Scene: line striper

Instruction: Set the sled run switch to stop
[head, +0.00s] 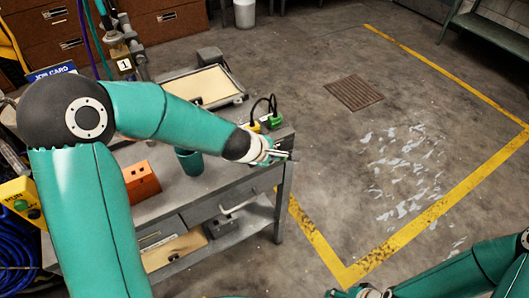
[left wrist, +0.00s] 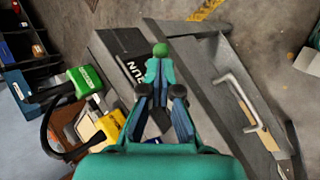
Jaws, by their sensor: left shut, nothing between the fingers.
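A dark switch plate lettered RUN (left wrist: 133,70) lies on the grey bench top in the left wrist view. A round green knob (left wrist: 160,49) shows just past my left fingertips, over the plate's edge; I cannot tell whether they touch it. In the head view my left gripper (head: 277,156) is at the bench's right corner and hides the switch there. Its fingers are shut and empty, and they also show in the left wrist view (left wrist: 160,85). My right gripper (head: 358,293) is only partly in view at the bottom edge; its jaws are unclear.
A green plug (head: 275,122) and a yellow plug (head: 253,127) with black cables stand close beside my left gripper. A teal cup (head: 189,162) and an orange block (head: 141,182) are on the grey bench (head: 170,203). The floor to the right is open.

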